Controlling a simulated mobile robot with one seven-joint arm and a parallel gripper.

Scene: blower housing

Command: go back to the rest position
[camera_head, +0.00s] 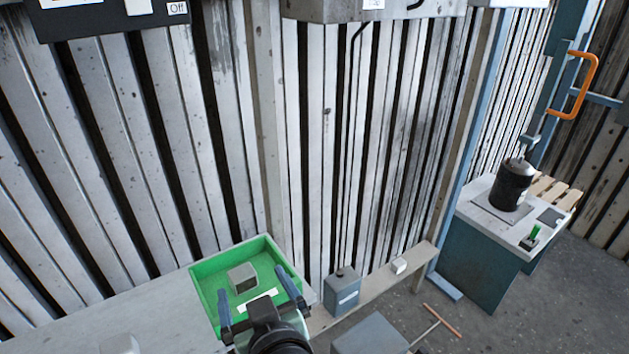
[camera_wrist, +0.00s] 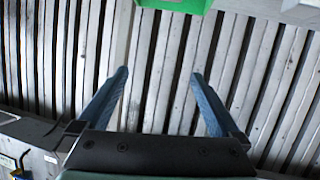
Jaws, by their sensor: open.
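My gripper (camera_head: 256,299) is at the lower middle of the head view, in front of and over the near part of a green tray (camera_head: 205,288). Its two blue fingers are wide apart with nothing between them. In the wrist view my gripper (camera_wrist: 158,82) is also open and empty, with the slatted wall behind it. A grey block (camera_head: 242,278) sits inside the tray, next to a white label (camera_head: 258,300). A piece of green (camera_wrist: 180,4) shows at the top edge of the wrist view.
The tray stands on a grey bench (camera_head: 160,300) against the slatted wall (camera_head: 180,150). To its right are a grey canister (camera_head: 344,291) and a small white block (camera_head: 399,266) on a ledge. A table (camera_head: 484,262) with a black cylinder (camera_head: 512,184) stands at the right.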

